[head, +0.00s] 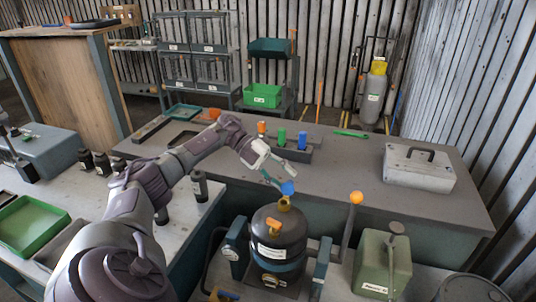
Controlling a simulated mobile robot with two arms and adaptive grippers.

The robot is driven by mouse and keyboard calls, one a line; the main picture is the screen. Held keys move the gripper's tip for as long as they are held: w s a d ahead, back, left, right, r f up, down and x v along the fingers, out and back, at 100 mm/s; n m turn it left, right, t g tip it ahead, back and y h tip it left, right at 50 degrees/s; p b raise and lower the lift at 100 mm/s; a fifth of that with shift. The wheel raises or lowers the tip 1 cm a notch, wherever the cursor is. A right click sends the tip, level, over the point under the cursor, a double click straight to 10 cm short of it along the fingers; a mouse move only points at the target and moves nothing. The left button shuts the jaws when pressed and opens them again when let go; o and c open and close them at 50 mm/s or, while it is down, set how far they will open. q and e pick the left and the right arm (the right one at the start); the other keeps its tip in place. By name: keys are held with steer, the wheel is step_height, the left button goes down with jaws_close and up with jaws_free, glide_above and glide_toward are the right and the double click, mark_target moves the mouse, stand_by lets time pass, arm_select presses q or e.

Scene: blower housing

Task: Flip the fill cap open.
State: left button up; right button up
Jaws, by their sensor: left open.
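A dark rounded tank (277,240) stands at the front centre with a white label on its side. A short brass neck (284,204) rises from its top. A small blue cap (288,188) shows just above the neck. I cannot tell whether it is seated flat or tilted. My left gripper (283,180) comes in from the left and points down at the blue cap. It is open, with its fingertips close to the cap; I cannot tell whether they touch it. My right gripper is not in view.
An orange-knobbed lever (355,198) stands right of the tank. A greenish canister (381,264) is at the front right. A grey case (419,168) sits on the bench behind. Coloured bottles (281,137) stand in a holder. A green tray (30,226) lies at left.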

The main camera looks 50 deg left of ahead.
arm_select(q)
steer(key=v, duration=0.9)
steer(key=shift+a, duration=0.15)
steer(key=shift+s, duration=0.1)
